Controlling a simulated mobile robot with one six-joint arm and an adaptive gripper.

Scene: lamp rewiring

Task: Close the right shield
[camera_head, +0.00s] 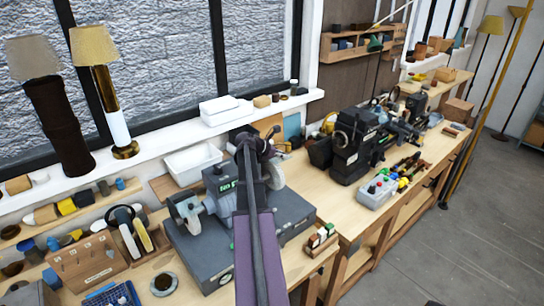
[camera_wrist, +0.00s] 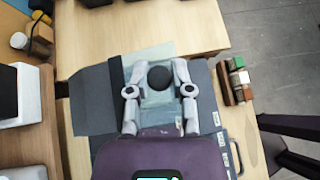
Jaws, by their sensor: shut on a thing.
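The bench grinder (camera_head: 218,188) stands on a dark grey base (camera_head: 200,248) on the wooden bench. Its left shield (camera_head: 184,210) is a pale, clear plate on the left side. The right side is partly hidden by my arm; a pale grey disc (camera_head: 274,176) shows there. In the wrist view a pale, see-through panel, apparently the right shield (camera_wrist: 149,118), lies below a round black knob (camera_wrist: 160,77). My gripper (camera_wrist: 159,70) has its fingers on both sides of the knob and is shut on it. The shield's exact tilt cannot be told.
A small rack of coloured blocks (camera_head: 321,240) stands right of the base. A black machine (camera_head: 352,145) stands further right. A white bin (camera_head: 192,162) and the window sill lie behind. Bare bench (camera_head: 300,185) shows between grinder and black machine.

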